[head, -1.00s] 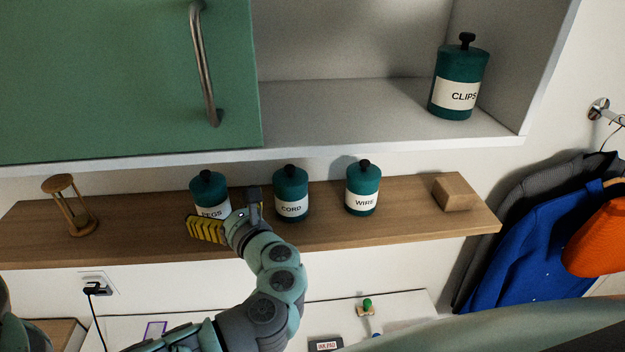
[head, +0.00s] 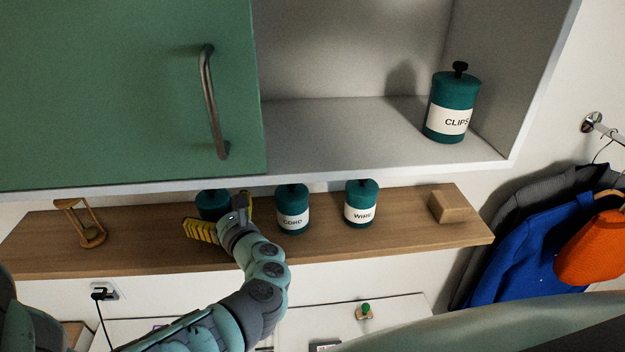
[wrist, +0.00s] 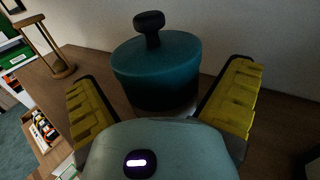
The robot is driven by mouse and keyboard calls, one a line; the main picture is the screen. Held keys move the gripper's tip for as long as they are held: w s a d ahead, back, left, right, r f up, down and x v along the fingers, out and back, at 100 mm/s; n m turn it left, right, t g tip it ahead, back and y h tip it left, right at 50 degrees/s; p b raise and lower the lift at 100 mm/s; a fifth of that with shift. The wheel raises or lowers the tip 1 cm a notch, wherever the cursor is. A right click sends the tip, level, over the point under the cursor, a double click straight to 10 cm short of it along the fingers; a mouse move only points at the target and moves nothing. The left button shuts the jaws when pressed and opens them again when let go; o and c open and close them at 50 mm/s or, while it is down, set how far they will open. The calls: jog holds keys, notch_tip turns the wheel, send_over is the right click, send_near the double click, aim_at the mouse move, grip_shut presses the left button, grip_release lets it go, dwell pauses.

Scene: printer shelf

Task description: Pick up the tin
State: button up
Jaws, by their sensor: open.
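Four-tin labels aside, the tin nearest my gripper is a teal one with a dark knob (head: 208,205), at the left of the tins on the wooden shelf. My gripper (head: 222,215) is in front of it and hides its label. In the wrist view the teal tin (wrist: 157,75) stands upright between the spread yellow fingers of my gripper (wrist: 162,80), which is open. Gaps show beside the tin's upper part; its lower part is largely hidden. The CORD tin (head: 292,208), WIRE tin (head: 361,205) and CLIPS tin (head: 451,108) look alike.
The wooden shelf (head: 130,242) also holds an hourglass (head: 82,222) at left and a wooden block (head: 449,206) at right. The cabinet (head: 330,145) overhangs it, with a green door (head: 110,90). The CORD tin is close to my gripper's right.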

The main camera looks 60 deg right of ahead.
aim_at(212, 197)
jog(key=c, duration=1.2)
jog(key=shift+c, duration=0.2)
jog(key=shift+r, duration=0.2)
jog(key=shift+r+b, duration=0.9)
jog(key=shift+r, duration=0.1)
jog(key=shift+a+r+b, duration=0.1)
jog(key=shift+r+b, duration=0.3)
jog(key=shift+r, duration=0.1)
jog(key=s+a+r+b, duration=0.1)
jog(key=s+a+b, duration=0.6)
jog(key=s, duration=0.6)
jog(key=shift+a+r, duration=0.35)
jog(key=shift+a, duration=0.6)
